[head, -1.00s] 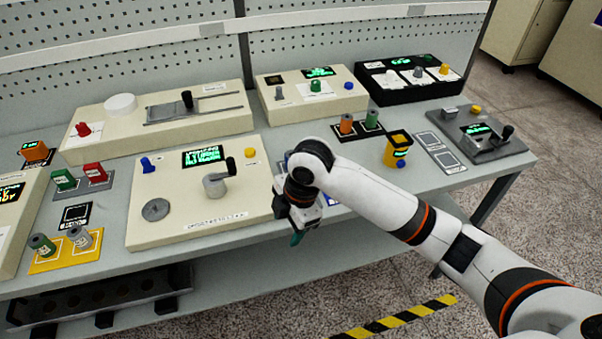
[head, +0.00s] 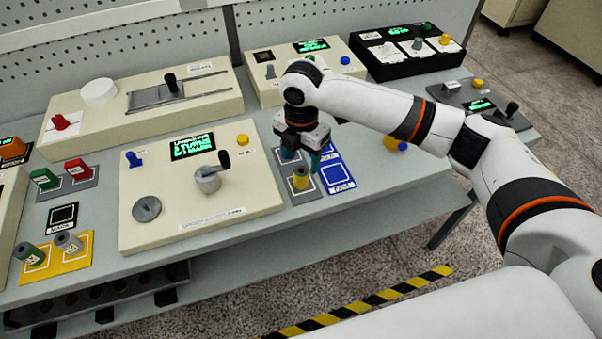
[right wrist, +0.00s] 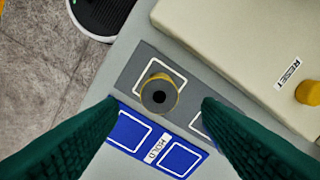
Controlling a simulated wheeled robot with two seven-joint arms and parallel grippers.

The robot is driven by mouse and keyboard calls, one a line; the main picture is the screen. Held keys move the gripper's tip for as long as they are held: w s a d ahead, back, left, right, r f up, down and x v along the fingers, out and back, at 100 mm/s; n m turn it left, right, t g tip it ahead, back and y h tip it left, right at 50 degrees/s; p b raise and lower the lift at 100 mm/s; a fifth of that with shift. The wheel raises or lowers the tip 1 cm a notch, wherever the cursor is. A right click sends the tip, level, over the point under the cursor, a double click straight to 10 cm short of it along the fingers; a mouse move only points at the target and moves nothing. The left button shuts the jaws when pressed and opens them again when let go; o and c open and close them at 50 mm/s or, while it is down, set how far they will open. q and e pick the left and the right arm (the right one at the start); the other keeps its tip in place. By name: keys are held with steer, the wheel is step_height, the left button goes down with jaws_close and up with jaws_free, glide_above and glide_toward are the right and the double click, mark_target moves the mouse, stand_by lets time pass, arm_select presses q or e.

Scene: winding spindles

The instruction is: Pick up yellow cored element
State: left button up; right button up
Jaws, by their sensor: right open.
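The yellow cored element (head: 301,178) stands upright on the grey two-square pad (head: 306,194) right of the winding panel. In the right wrist view the yellow cored element (right wrist: 159,94) shows from above, with a dark hole in its middle, inside one white square outline. My right gripper (head: 303,152) is over the pad, a little behind and above the element. Its green fingers (right wrist: 158,108) are spread wide and hold nothing; the element lies between and slightly beyond them in that view. My left gripper is not in view.
A blue HOLD pad (head: 337,177) lies right beside the grey pad. The cream winding panel (head: 205,195) with a crank stands to the left. A yellow pad (head: 55,262) with a green and a grey spool is at far left. The table's front edge is close.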

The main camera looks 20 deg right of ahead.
mark_target(301, 171)
steer(key=shift+w+f, duration=0.1)
steer(key=shift+f, duration=0.25)
steer(key=f, duration=0.1)
steer(key=f+p, duration=0.1)
steer(key=f, duration=0.2)
steer(key=shift+s+a+f, duration=0.1)
steer(key=shift+s+f, duration=0.05)
steer(key=shift+s, duration=0.1)
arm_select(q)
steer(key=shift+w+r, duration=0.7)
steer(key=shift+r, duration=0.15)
arm_select(e)
steer(key=shift+f, duration=0.35)
steer(key=shift+c, duration=0.6)
steer(key=c, duration=1)
